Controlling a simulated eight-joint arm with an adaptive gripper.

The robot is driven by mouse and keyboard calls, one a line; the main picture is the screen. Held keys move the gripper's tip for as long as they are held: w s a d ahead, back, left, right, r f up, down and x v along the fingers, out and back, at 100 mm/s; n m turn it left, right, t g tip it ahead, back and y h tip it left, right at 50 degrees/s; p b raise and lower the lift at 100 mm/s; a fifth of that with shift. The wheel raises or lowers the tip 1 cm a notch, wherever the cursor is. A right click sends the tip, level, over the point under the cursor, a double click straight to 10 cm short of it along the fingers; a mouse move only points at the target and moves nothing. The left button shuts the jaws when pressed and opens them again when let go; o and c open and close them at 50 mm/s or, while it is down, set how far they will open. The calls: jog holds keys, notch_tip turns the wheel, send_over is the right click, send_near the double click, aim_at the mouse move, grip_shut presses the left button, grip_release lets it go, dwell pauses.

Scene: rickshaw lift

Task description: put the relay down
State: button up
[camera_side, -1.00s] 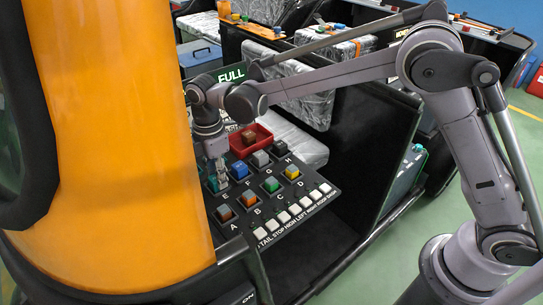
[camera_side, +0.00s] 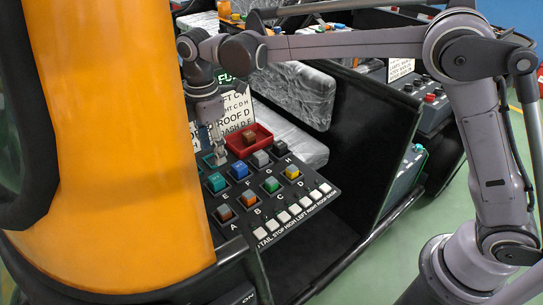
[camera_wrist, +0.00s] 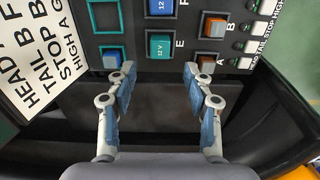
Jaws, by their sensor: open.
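A teal relay (camera_side: 216,182) sits seated on the black panel (camera_side: 290,212) at the position marked E. In the wrist view the teal relay (camera_wrist: 160,46) shows a 12V label and lies just beyond my fingertips. My gripper (camera_side: 217,156) hangs above and behind it in the side view, clear of the relay. In the wrist view my gripper (camera_wrist: 160,72) has its two fingers spread wide with nothing between them.
A blue relay (camera_side: 239,170) sits beside the teal one, with other coloured relays around. A red tray (camera_side: 263,132) holds a brown relay (camera_side: 249,138). White switches (camera_side: 293,209) line the panel edge. A text card (camera_wrist: 38,50) stands near the gripper. Teal outlined squares (camera_wrist: 105,32) are left of the relay.

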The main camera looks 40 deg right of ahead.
jog(key=s+d+r+m+t, duration=0.2)
jog(key=s+d+r+m, duration=0.25)
jog(key=d, duration=0.25)
jog(key=s+d+r+m+t, duration=0.25)
jog(key=s+d+m, duration=0.25)
jog(key=d, duration=0.3)
jog(key=s+d+f+m+t, duration=0.2)
jog(key=s+d+f+m, duration=0.4)
jog(key=s, duration=0.5)
jog(key=shift+s+d+m+t, duration=0.15)
jog(key=shift+d+m+t, duration=0.2)
jog(key=shift+d+m, duration=0.9)
